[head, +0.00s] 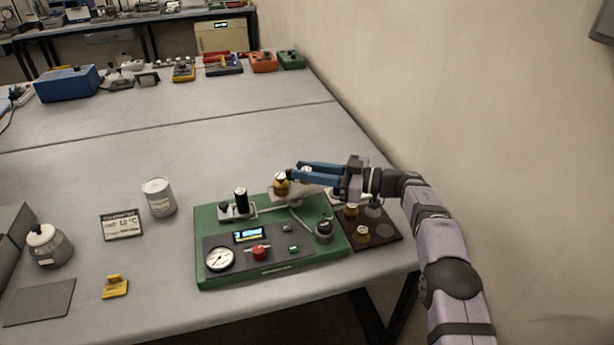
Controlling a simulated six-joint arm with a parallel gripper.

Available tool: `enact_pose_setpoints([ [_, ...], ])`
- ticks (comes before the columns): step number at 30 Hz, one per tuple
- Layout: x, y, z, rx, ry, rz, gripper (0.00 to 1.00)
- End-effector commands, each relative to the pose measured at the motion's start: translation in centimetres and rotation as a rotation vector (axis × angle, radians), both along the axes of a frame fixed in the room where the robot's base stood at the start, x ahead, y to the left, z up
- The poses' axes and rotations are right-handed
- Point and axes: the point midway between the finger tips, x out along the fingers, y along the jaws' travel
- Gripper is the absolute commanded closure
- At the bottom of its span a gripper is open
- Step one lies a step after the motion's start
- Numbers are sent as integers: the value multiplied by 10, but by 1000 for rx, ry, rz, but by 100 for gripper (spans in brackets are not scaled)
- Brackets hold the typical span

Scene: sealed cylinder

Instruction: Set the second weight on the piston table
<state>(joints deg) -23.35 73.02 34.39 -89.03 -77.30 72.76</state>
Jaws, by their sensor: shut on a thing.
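My gripper (290,175), with blue fingers, reaches in from the right over the back of the green apparatus (214,270). It is shut on a brass weight (281,186) with a pale top at its fingertips. This weight is at the light piston table (286,198); I cannot tell whether it touches it. Another brass weight (306,172) shows partly between the fingers and is mostly hidden by them. Two more brass weights, one at the back (350,211) and one in front (362,233), stand on the dark weight tray (357,246) at the right.
The apparatus carries a black cylinder (241,200), a dial gauge (219,258), a red knob (259,253) and a dark knob (324,231). A white can (159,197) and a small sign (122,225) stand at left.

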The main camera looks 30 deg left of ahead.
Motion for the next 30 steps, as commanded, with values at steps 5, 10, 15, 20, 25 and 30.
enact_pose_setpoints([
  [5, 0, 0, -17, 1, 1, 0, 100],
  [10, 0, 0, -19, 1, -1, 0, 100],
  [15, 0, 0, -21, 1, -1, 0, 100],
  [20, 0, 0, -24, 0, 0, 0, 72],
  [25, 0, 0, -24, 0, 0, 0, 60],
  [30, 0, 0, -23, 0, 0, 0, 60],
])
